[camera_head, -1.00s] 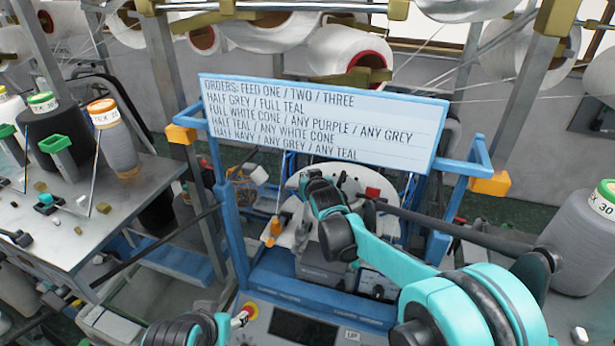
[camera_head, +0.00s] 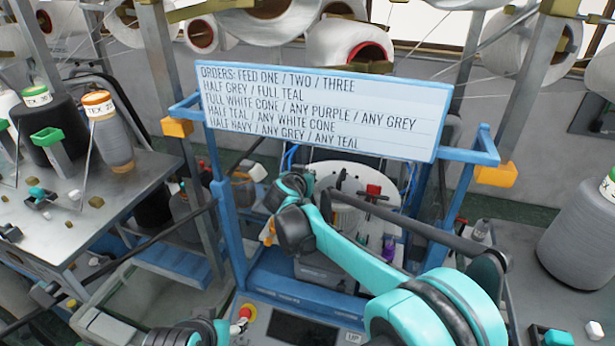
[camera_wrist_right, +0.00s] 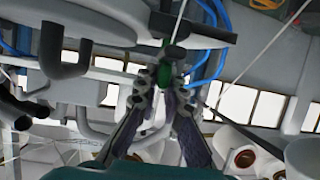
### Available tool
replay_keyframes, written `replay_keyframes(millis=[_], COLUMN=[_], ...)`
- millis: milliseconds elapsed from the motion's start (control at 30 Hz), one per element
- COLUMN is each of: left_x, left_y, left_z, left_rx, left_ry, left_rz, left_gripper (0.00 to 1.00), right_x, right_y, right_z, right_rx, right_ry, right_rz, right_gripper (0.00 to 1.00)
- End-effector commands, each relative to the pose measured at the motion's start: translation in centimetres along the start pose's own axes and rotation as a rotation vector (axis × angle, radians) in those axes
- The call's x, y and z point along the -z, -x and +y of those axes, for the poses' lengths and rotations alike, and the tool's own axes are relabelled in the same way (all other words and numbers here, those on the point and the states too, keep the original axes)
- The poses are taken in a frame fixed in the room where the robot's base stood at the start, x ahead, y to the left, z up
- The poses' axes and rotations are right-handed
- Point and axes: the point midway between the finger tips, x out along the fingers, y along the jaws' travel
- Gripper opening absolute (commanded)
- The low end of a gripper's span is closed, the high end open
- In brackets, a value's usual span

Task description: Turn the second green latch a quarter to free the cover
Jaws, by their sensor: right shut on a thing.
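My right gripper (camera_wrist_right: 160,80) is shut on a small green part, the green latch (camera_wrist_right: 166,68), in the right wrist view. The fingers close around it from both sides and hide part of it, so its turn angle is hard to tell. In the head view my right arm reaches over the knitting machine, and its wrist covers the latch and fingertips. I cannot make out the cover's edges. The machine's pale round plate (camera_head: 345,178) shows behind the arm, with a small red part (camera_head: 373,190) on it.
A white order board (camera_head: 320,108) on a blue frame (camera_head: 228,225) stands above the machine. Yarn cones stand on the left table (camera_head: 60,225), and a grey cone (camera_head: 585,235) is at right. Blue cables (camera_wrist_right: 207,60) and a dark bent pipe (camera_wrist_right: 52,50) flank the right gripper.

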Motion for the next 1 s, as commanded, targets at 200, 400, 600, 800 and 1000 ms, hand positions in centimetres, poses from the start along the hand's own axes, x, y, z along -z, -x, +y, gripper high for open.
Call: replay_keyframes(millis=[200,400,600,800,1000], left_x=[-0.20,-0.22,-0.22,-0.22,-0.22], left_y=[-0.28,-0.31,-0.31,-0.31,-0.31], left_z=[0.00,0.00,0.00,0.00,0.00], left_rx=[0.000,0.000,0.000,0.000,0.000], left_ry=[0.000,0.000,0.000,0.000,0.000], left_rz=[0.000,0.000,0.000,0.000,0.000], left_gripper=[0.57,0.57,0.57,0.57,0.57], right_x=[-0.09,-0.07,-0.08,-0.09,-0.06], right_y=[0.03,0.02,0.03,0.02,0.01], right_z=[-0.09,-0.01,0.00,0.01,0.02], right_rx=[-0.060,-0.078,-0.078,-0.078,-0.078], right_ry=[-0.026,-0.034,-0.034,-0.034,-0.033], right_rz=[-0.001,-0.002,-0.003,-0.003,-0.002], right_gripper=[0.00,0.00,0.00,0.30,0.30])
